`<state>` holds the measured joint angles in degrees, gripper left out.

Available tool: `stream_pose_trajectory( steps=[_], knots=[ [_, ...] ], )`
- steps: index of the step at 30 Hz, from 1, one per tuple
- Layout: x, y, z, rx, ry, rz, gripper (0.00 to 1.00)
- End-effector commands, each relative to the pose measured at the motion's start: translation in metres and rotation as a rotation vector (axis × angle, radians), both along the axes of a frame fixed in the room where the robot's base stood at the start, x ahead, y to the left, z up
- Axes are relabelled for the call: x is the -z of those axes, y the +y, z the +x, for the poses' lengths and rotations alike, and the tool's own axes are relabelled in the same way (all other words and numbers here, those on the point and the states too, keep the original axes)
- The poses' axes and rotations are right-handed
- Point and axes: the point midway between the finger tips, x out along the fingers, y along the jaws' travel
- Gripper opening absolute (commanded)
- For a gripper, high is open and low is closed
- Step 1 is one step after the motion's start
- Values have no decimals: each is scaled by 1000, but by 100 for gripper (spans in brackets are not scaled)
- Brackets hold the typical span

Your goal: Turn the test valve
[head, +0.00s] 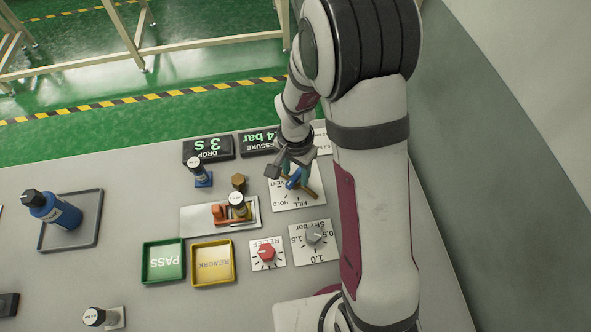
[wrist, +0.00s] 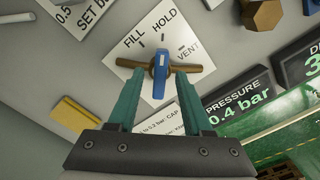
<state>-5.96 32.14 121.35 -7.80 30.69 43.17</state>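The test valve has a blue lever handle (wrist: 160,72) on a brass pipe (wrist: 190,69), over a white plate (wrist: 128,55) marked FILL, HOLD and VENT. In the wrist view the lever lies roughly along the line to the HOLD mark. My gripper (wrist: 158,76) is open, with one teal finger on each side of the lever and gaps visible between them. I cannot tell how deep the fingertips reach. In the head view my gripper (head: 295,170) is over the valve plate (head: 298,202) and partly hides the valve; some blue of the lever (head: 293,181) shows.
Displays (head: 209,148) stand behind the valve. A fixture plate (head: 190,221) with an orange clamp (head: 220,213) and a column is left of it. A red relief knob (head: 266,252) and grey set knob (head: 314,237) are in front. Green (head: 145,262) and yellow (head: 196,263) trays lie front left.

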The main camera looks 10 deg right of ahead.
Motion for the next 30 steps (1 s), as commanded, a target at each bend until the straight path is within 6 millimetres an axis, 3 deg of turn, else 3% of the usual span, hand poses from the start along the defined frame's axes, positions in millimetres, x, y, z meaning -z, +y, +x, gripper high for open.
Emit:
stream_pose_trajectory(
  steps=[5, 8, 15, 21, 25, 30],
  knots=[
    [-4, 0, 0, 0, -1, 0, 50],
    [-18, 0, 1, -1, -5, 1, 50],
    [-94, 0, 2, 1, -8, 1, 50],
    [-142, 0, 1, 0, -4, 0, 50],
    [-156, 0, 0, 0, -1, 0, 50],
    [-158, 0, 0, 0, 0, 0, 50]
  ],
)
